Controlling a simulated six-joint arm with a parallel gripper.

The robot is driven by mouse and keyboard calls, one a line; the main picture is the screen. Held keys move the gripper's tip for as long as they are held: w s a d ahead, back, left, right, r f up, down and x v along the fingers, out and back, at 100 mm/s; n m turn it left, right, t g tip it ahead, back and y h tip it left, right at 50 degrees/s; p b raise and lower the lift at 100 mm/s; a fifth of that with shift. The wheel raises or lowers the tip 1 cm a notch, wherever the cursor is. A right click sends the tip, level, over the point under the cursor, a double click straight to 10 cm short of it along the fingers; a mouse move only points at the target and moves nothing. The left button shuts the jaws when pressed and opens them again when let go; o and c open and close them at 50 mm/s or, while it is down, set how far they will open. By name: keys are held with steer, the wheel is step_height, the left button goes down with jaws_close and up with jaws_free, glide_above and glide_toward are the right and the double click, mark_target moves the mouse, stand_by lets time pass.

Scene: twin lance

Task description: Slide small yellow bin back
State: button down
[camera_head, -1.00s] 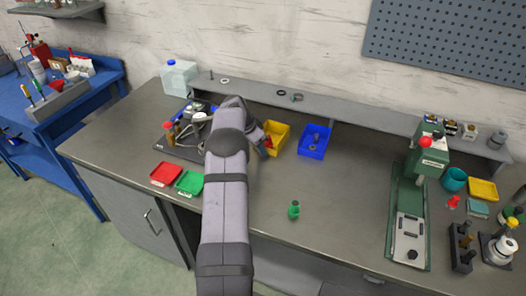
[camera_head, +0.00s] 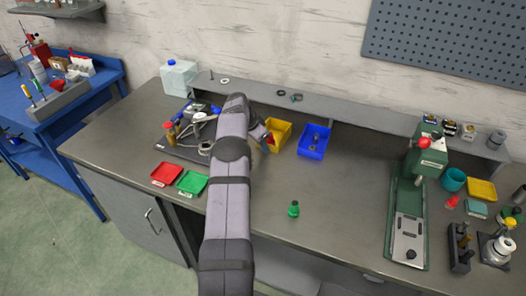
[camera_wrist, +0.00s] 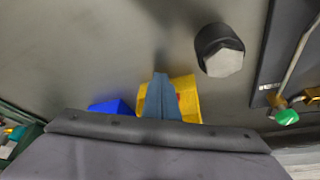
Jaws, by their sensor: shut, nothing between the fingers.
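The small yellow bin (camera_head: 282,131) stands on the bench at the front of the raised grey shelf, left of the blue bin. A red item shows inside it. In the wrist view the yellow bin (camera_wrist: 188,90) is partly covered by my gripper (camera_wrist: 160,76). The fingers are together with nothing between them, overlapping the bin in the picture. In the head view the gripper sits at the left side of the bin, mostly hidden behind my arm. Whether the fingers touch the bin I cannot tell.
The blue bin (camera_head: 322,142) with small parts is close on the right. A dark mat with tools (camera_head: 187,135) lies left. Red (camera_head: 166,174) and green (camera_head: 192,181) trays and a green piece (camera_head: 293,209) are nearer the front. A green press (camera_head: 408,205) stands right.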

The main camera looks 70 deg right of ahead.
steer(key=shift+d, duration=0.15)
steer(key=shift+d+n+p, duration=0.35)
steer(key=shift+d+n, duration=0.35)
steer(key=shift+d, duration=0.15)
steer(key=shift+d+b, duration=0.2)
steer(key=shift+b, duration=0.15)
steer(key=shift+a+b, duration=0.3)
stand_by(0.4)
steer(key=shift+r, duration=0.15)
steer(key=shift+r+p, duration=0.85)
steer(key=shift+r, duration=0.55)
steer(key=shift+r+p, duration=1)
steer(key=shift+r, duration=0.5)
